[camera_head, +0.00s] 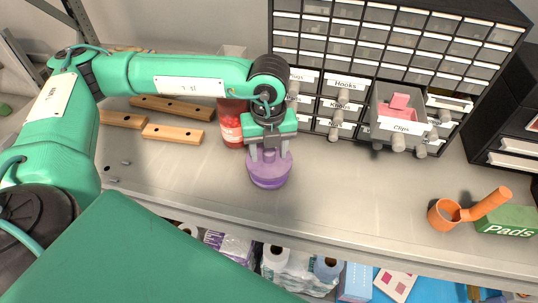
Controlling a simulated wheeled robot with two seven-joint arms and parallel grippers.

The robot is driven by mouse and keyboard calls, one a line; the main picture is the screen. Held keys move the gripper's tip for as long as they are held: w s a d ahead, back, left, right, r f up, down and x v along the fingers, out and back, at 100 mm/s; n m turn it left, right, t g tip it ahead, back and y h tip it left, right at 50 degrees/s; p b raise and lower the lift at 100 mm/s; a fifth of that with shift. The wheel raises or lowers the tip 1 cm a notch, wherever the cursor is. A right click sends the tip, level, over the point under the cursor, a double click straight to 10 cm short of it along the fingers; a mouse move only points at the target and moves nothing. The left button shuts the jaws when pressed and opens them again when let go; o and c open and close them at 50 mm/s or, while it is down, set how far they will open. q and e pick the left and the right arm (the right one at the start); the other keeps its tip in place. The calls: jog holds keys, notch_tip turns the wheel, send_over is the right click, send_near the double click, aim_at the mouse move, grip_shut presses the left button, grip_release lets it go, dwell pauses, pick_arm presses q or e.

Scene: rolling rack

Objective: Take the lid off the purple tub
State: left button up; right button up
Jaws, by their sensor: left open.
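The purple tub (269,181) stands on the metal shelf near its front edge. Its lid (272,158) is a lighter purple disc with a raised grip in the middle, and it sits on top of the tub. My left gripper (269,151) points down right over the lid, with its two grey fingers apart on either side of the raised grip. I cannot tell whether the fingers touch the lid. My right gripper is not in view.
A red jar (231,127) stands close behind and left of the tub. Wooden bars (172,135) lie further left. Drawer units (345,95) stand at the back, with the Clips drawer (401,120) pulled out. An orange cup (443,214) and a green Pads box (507,222) are right. The shelf between is clear.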

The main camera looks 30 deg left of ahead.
pick_arm(q)
jog(key=c, duration=1)
jog(key=shift+r, duration=0.1)
jog(key=shift+c, duration=0.2)
